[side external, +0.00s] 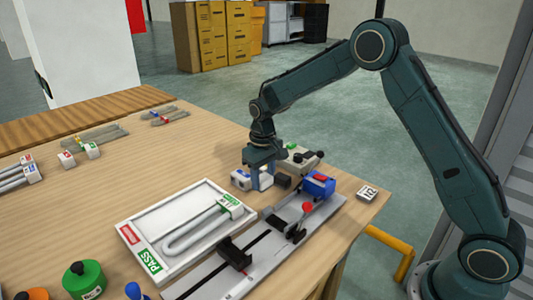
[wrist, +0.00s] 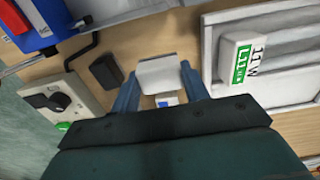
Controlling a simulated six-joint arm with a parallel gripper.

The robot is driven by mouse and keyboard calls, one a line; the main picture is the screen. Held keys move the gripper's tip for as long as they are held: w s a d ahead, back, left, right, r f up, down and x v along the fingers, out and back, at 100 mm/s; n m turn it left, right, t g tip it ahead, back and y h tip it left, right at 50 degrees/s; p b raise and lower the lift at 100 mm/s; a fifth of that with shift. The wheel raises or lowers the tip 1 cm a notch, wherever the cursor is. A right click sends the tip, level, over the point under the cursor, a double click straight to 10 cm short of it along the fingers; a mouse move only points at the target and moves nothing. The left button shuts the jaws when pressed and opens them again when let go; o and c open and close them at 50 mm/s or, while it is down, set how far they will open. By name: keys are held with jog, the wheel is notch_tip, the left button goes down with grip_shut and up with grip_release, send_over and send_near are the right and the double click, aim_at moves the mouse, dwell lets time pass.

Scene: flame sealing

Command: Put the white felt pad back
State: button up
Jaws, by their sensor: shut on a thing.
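My gripper (side external: 262,180) points down at the table between the white tray and the grey switch box. In the wrist view its two blue fingers (wrist: 160,76) are shut on a white block, which looks like the white felt pad (wrist: 163,72). In the side view the pad is mostly hidden by the fingers; a pale patch (side external: 267,181) shows between them. I cannot tell if the pad touches the table. A white block with a blue mark (side external: 240,179) is just left of the fingers; it also shows in the wrist view (wrist: 166,100).
A dark block (side external: 283,183) lies close right of my gripper. Behind is the switch box (side external: 302,158) with a black lever. The white tray (side external: 128,224) holds a bent tube with a labelled end. A rail fixture (side external: 215,272) with a blue device (side external: 319,185) stands in front.

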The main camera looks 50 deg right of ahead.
aim_at(263, 189)
jog(key=shift+f, duration=2.1)
jog(key=shift+f, duration=0.1)
jog(key=o, duration=1.2)
notch_tip(263, 189, up, 12)
jog(key=shift+f, duration=0.2)
jog(key=shift+r, duration=0.35)
